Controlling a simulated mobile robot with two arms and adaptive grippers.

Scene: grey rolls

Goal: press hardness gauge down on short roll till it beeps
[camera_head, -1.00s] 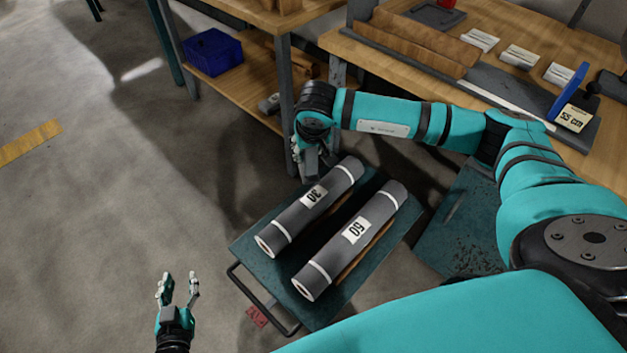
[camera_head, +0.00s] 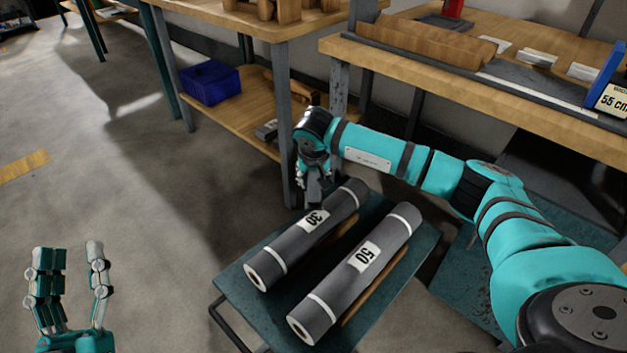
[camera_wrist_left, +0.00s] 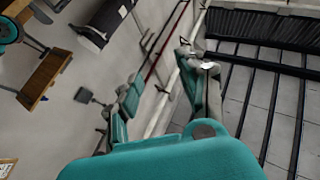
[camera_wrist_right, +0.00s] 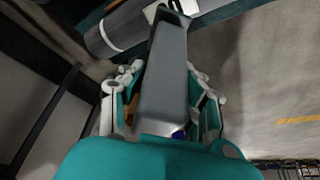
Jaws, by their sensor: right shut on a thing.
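The short roll (camera_head: 290,250) is dark grey with white bands and a "30" label. It lies on a dark green cart beside a longer roll (camera_head: 355,274) labelled "50". My right gripper (camera_head: 316,187) is at the far left side of the short roll, shut on the hardness gauge (camera_wrist_right: 165,85), a grey tapering body. In the right wrist view the gauge's tip is beside or over a roll (camera_wrist_right: 125,28); I cannot tell whether they touch. The gauge's face is hidden. My left gripper (camera_head: 70,265) is open and empty above the floor, lower left.
The cart (camera_head: 405,265) has a dark push handle at its near left. A wooden shelf table (camera_head: 235,28) with a blue crate (camera_head: 210,83) stands behind. A workbench (camera_head: 430,65) runs along the back right. The floor at left is clear.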

